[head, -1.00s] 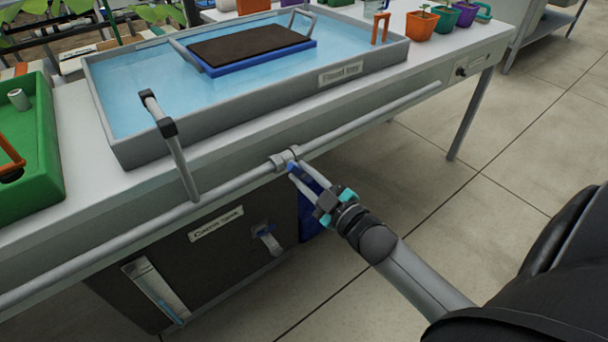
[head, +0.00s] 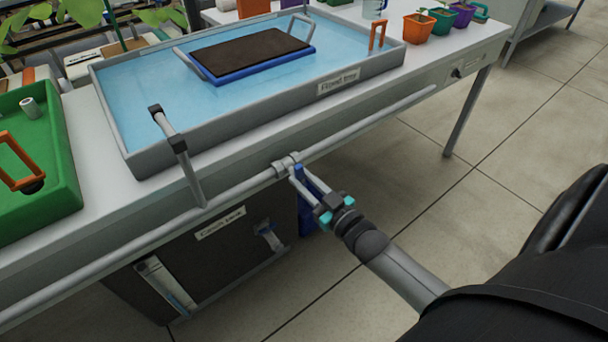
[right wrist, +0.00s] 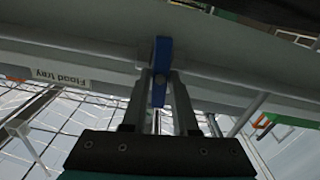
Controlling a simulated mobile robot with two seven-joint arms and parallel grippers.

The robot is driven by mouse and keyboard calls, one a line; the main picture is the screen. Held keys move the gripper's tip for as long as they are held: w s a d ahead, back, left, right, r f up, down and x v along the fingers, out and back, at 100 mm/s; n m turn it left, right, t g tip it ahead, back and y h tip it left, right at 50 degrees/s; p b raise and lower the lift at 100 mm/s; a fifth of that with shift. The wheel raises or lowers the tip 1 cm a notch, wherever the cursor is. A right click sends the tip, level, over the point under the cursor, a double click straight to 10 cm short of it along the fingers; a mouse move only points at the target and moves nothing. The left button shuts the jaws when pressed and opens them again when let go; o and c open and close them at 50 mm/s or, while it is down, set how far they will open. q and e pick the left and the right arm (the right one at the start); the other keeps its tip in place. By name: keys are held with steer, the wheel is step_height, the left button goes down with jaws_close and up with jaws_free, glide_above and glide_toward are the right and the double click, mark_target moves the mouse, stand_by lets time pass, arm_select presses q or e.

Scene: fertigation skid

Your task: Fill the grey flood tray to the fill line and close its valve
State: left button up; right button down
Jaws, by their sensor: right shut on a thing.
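The grey flood tray (head: 245,122) stands on the bench with pale blue water (head: 130,88) across it. I cannot make out a fill line. A blue raft with a dark brown top (head: 250,50) and grey handles sits in the water. A grey pipe runs along the bench front, with a valve fitting (head: 286,164) below the tray. My right gripper (head: 303,180) is shut on the blue valve handle, which also shows between the fingers in the right wrist view (right wrist: 160,70). Its exact angle is hard to tell. My left gripper is not in view.
A grey spout (head: 180,150) rises from the pipe over the tray's near-left wall. The dark catch tank (head: 215,270) stands under the bench. A green tray (head: 62,180) is at left, and small pots (head: 419,27) are at back right. The floor at right is clear.

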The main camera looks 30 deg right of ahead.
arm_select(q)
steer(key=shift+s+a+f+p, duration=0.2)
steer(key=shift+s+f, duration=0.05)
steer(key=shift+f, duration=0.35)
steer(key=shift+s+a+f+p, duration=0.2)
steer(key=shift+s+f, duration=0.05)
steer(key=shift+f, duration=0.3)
arm_select(e)
steer(key=shift+m, duration=0.8)
steer(key=c, duration=0.8)
jaws_free()
steer(key=shift+o, duration=0.2)
steer(key=shift+s, duration=0.1)
steer(key=shift+s+d, duration=0.1)
steer(key=shift+s, duration=0.15)
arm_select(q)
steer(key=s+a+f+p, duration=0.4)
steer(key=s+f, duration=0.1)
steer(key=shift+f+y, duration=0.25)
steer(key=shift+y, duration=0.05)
arm_select(e)
steer(key=s+d, duration=0.1)
steer(key=s, duration=1.3)
steer(key=shift+s, duration=0.3)
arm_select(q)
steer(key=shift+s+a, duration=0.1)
